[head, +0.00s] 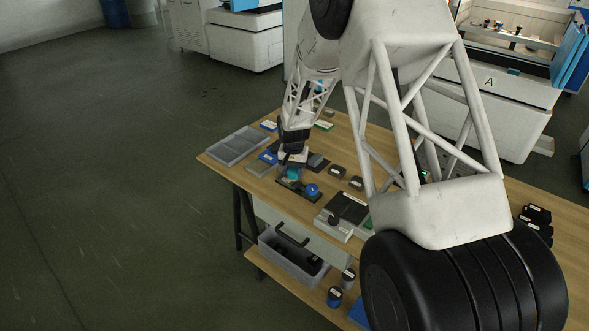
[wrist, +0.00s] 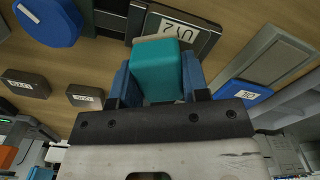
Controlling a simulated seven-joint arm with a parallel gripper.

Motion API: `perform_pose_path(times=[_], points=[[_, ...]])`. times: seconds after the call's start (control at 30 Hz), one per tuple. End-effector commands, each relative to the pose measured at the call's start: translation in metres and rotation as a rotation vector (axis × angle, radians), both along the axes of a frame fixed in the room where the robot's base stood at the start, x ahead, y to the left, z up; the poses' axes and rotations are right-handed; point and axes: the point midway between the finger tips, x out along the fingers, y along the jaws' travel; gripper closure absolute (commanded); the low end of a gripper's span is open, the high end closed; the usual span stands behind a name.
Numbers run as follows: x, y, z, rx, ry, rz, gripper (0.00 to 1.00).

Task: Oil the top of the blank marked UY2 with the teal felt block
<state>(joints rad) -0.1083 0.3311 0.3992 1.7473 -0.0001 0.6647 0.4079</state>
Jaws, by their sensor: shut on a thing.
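My gripper (head: 293,163) is shut on the teal felt block (wrist: 153,68), which has a pale tan end. The block also shows in the head view (head: 292,174), low over the left part of the table. In the wrist view the blank marked UY2 (wrist: 205,40) is a dark grey piece with a white label, read upside down, just beyond the block. The teal block hides part of it. I cannot tell whether block and blank touch.
A blue round knob (head: 312,190) stands close to the gripper's right. Two small dark labelled blocks (head: 337,172) (head: 356,183) lie further right. A grey divided tray (head: 232,150) sits at the table's left end. A blue labelled piece (wrist: 243,93) shows in the wrist view.

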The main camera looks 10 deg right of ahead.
Motion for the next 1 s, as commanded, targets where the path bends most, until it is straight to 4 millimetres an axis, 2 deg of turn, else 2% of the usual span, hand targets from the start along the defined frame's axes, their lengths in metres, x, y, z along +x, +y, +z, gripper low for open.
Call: perform_pose_path(times=[0.57, 0.73, 1.0], points=[[-0.034, 0.034, 0.001, 0.0, 0.0, 0.001, 0.77], [-0.024, 0.046, 0.002, 0.0, -0.001, 0.001, 0.77], [-0.006, 0.025, 0.0, 0.0, -0.001, -0.002, 0.77]])
